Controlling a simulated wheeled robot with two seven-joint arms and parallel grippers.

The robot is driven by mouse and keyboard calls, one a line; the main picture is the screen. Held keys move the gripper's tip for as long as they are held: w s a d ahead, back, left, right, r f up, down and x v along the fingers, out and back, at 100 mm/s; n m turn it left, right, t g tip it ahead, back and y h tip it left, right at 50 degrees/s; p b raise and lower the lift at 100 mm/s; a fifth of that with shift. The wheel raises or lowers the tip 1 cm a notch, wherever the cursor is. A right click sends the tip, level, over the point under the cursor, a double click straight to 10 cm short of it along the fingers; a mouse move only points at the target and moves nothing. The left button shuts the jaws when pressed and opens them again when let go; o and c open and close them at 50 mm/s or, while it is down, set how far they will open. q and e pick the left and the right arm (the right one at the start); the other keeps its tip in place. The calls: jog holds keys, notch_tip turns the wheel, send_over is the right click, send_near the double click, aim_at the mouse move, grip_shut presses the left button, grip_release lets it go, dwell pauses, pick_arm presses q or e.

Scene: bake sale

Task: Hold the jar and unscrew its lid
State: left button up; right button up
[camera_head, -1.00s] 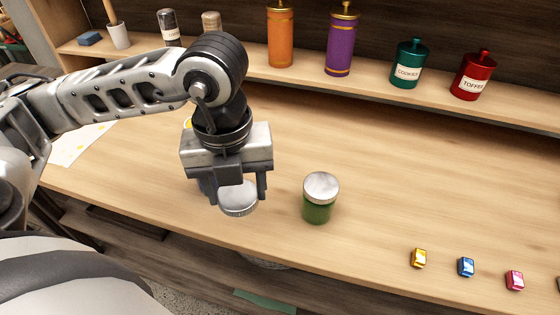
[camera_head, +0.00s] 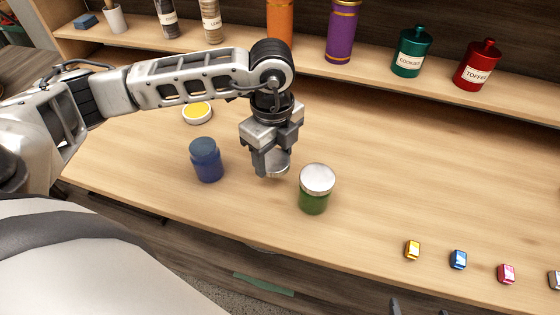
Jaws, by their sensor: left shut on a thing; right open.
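A green jar (camera_head: 314,204) with a silver lid (camera_head: 318,179) stands upright near the front of the counter. A blue jar (camera_head: 207,161) stands to its left, with no silver lid on top. My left gripper (camera_head: 271,167) is between the two jars, shut on a silver lid (camera_head: 281,164) that its fingers partly hide. Whether that lid touches the counter is unclear. My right gripper (camera_head: 420,308) shows only as dark fingertips at the bottom edge; it is open and apart from the jars.
A small dish with yellow contents (camera_head: 197,112) sits behind the blue jar. Gold (camera_head: 412,250), blue (camera_head: 459,260) and pink (camera_head: 507,273) wrapped pieces lie along the front right. Tall canisters stand on the back shelf.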

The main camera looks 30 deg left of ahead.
aim_at(279, 153)
pick_arm(q)
jog(key=shift+w+f, duration=1)
jog(key=shift+f, duration=0.2)
notch_tip(279, 153, down, 3)
jog(key=shift+w+f+p, duration=0.1)
jog(key=shift+w+p, duration=0.05)
jog(key=shift+p, duration=0.25)
jog(key=shift+f, duration=0.15)
jog(key=shift+f, duration=0.2)
jog(key=o, duration=1.1)
